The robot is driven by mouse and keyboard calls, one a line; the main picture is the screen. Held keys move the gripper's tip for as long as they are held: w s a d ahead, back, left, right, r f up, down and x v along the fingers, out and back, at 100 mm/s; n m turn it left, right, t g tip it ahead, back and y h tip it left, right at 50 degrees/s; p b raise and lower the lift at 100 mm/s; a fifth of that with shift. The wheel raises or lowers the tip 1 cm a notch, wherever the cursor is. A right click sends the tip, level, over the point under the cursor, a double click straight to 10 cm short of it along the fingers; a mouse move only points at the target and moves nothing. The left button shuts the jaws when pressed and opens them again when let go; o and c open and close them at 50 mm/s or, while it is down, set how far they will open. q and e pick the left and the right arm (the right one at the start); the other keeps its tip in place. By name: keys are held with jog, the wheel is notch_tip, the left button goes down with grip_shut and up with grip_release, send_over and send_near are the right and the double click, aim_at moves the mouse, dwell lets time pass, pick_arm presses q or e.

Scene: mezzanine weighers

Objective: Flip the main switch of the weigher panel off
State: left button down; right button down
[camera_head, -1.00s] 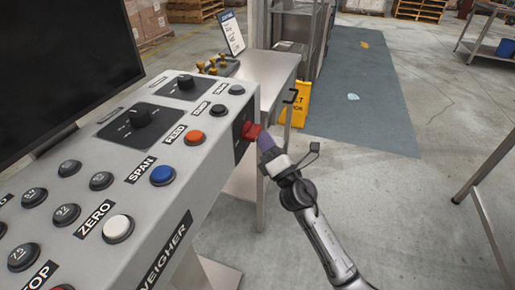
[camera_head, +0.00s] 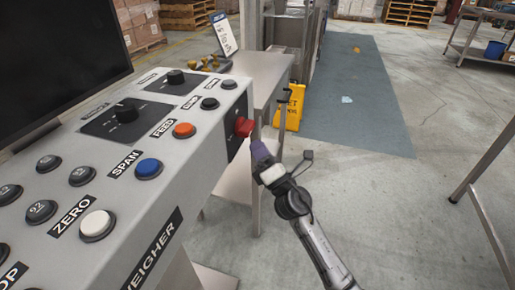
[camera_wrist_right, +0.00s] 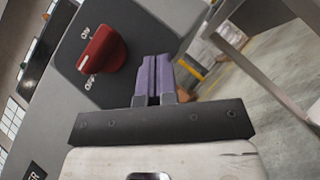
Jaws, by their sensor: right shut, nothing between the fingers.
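The red main switch (camera_head: 244,127) sits on a black plate (camera_head: 236,141) at the right end of the weigher panel (camera_head: 205,130). In the right wrist view the red switch (camera_wrist_right: 103,50) stands out from the dark plate, with ON and OFF markings beside it. I cannot surely tell which marking it points to. My right gripper (camera_head: 260,150) is just in front of and below the switch, apart from it. Its purple fingers (camera_wrist_right: 153,78) are together and empty, to the right of the switch in the wrist view. My left gripper is not in view.
A steel table (camera_head: 262,70) stands behind, with a yellow floor sign (camera_head: 291,108) beyond. Open floor lies to the right of my right arm.

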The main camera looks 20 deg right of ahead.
jog(key=s+d+f+p, duration=0.1)
jog(key=s+d+f, duration=0.3)
jog(key=f, duration=0.3)
jog(key=shift+d, duration=0.9)
